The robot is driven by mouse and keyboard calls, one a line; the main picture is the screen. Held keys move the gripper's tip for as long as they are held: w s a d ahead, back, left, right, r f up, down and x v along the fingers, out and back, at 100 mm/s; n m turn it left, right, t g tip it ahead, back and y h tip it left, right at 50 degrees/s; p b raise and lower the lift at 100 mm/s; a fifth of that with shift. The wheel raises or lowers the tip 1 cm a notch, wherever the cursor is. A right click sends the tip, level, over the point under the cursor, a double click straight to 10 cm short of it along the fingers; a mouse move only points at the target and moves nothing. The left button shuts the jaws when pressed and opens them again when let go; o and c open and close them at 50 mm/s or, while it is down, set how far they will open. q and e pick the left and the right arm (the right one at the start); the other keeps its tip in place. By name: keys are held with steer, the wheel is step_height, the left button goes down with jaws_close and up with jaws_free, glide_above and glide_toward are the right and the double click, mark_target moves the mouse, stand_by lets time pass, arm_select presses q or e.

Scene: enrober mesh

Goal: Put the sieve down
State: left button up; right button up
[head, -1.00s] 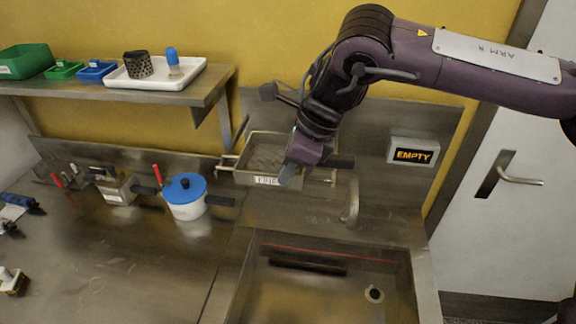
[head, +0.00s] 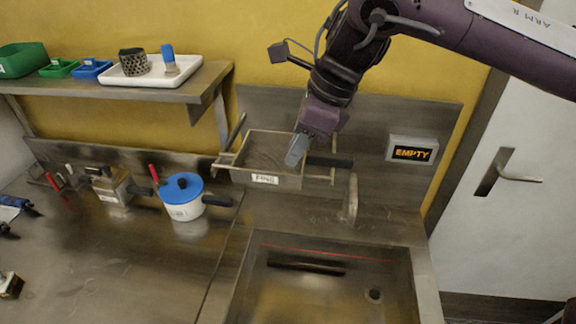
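The sieve (head: 284,182) is a rectangular metal frame with a mesh inside and a label reading FINE on its front wall. In the head view it sits level against the steel back wall above the sink, with thin brass-coloured bars (head: 226,160) at its sides. A dark handle (head: 331,162) sticks out on its right. My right gripper (head: 297,152) comes down from above at the sieve's right part, its grey fingertip in front of the mesh. Whether it touches the sieve is unclear. Only one fingertip shows, so its opening is hidden. My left gripper is out of view.
A sink (head: 320,295) with a tap (head: 351,198) lies below. A blue-lidded pot (head: 184,203) and a metal container (head: 112,188) stand on the counter at left. A shelf (head: 190,93) carries a white tray (head: 190,68). A sign reads EMPTY (head: 412,151).

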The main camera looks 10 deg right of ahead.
steer(key=v, duration=0.6)
